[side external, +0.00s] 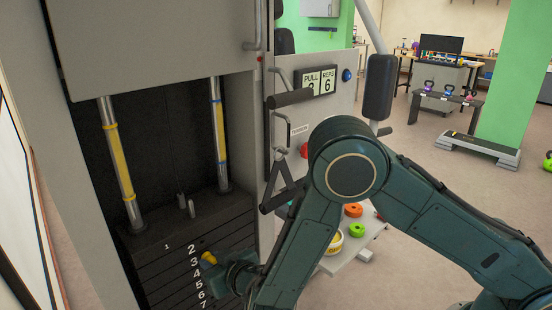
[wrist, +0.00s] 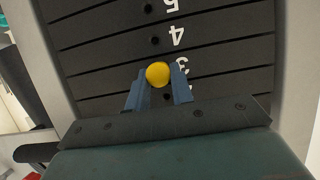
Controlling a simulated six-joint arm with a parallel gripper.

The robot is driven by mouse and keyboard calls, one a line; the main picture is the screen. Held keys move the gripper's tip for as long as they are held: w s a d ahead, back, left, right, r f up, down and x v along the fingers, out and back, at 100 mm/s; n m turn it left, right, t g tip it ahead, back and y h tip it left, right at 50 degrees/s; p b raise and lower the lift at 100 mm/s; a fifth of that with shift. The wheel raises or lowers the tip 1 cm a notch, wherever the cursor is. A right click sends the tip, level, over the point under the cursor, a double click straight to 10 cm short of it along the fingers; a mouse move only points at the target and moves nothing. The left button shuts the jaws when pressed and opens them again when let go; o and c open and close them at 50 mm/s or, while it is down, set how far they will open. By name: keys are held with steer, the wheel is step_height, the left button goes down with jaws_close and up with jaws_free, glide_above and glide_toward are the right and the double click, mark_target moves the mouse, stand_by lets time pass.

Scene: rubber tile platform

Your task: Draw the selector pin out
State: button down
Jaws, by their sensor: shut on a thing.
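The selector pin shows as a yellow knob (wrist: 157,74) in the wrist view, between the two fingers of my gripper (wrist: 158,88). My gripper is shut on it, in front of the dark weight stack (wrist: 105,60). In the side view the yellow knob (side external: 208,258) is beside the white numbers 3 and 4, with my gripper (side external: 222,266) at its right. The knob covers the hole behind it near number 3 in the wrist view. The pin's shaft is hidden, so I cannot tell how deep it sits in the stack.
Two steel guide rods (side external: 118,150) rise from the stack. The machine's light frame edge (side external: 265,200) stands just right of the stack. A small shelf (side external: 350,245) with coloured discs is behind my arm.

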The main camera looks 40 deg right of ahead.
steer(key=shift+s, duration=0.4)
steer(key=shift+s, duration=2.4)
